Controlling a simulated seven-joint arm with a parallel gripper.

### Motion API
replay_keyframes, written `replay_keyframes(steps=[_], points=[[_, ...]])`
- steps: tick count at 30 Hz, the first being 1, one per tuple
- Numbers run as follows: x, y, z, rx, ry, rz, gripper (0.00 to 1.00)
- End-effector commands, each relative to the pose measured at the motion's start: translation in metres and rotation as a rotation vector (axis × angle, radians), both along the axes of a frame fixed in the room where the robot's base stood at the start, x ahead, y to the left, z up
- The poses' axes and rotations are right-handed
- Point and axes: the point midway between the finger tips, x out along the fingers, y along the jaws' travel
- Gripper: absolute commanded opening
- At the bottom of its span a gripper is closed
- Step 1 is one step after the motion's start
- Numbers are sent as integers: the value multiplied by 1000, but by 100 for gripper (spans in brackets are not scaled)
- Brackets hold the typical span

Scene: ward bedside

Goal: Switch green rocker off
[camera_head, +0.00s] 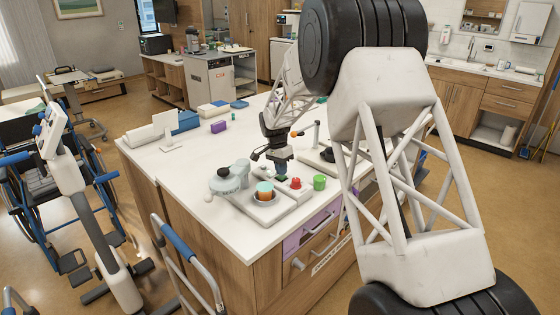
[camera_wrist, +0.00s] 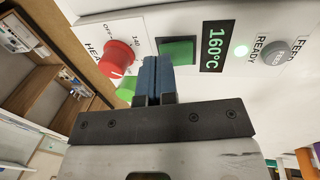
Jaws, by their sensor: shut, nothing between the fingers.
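The green rocker (camera_wrist: 180,50) is a square switch in a dark frame on a white panel in the wrist view. I cannot tell which way it is tilted. My gripper (camera_wrist: 155,68) is shut and empty. Its blue fingertips are at the lower left edge of the rocker in the picture and hide a little of it; I cannot tell whether they touch it. In the head view my gripper (camera_head: 280,167) points down over the worktop, and the rocker cannot be made out.
On the panel, a red HEAT knob (camera_wrist: 116,58) is left of the rocker, a 160°C display (camera_wrist: 214,46) right of it, then a lit READY light (camera_wrist: 241,50) and grey FEED button (camera_wrist: 274,52).

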Motion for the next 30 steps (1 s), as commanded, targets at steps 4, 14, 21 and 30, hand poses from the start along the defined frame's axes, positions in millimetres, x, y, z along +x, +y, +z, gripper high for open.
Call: replay_keyframes(steps=[4,14,21,30], points=[[-2,-2,-10,0,1,0,0],[-2,-2,-14,0,1,0,0],[-3,-2,-14,9,-8,-1,0],[-4,-4,-21,56,-53,1,0]])
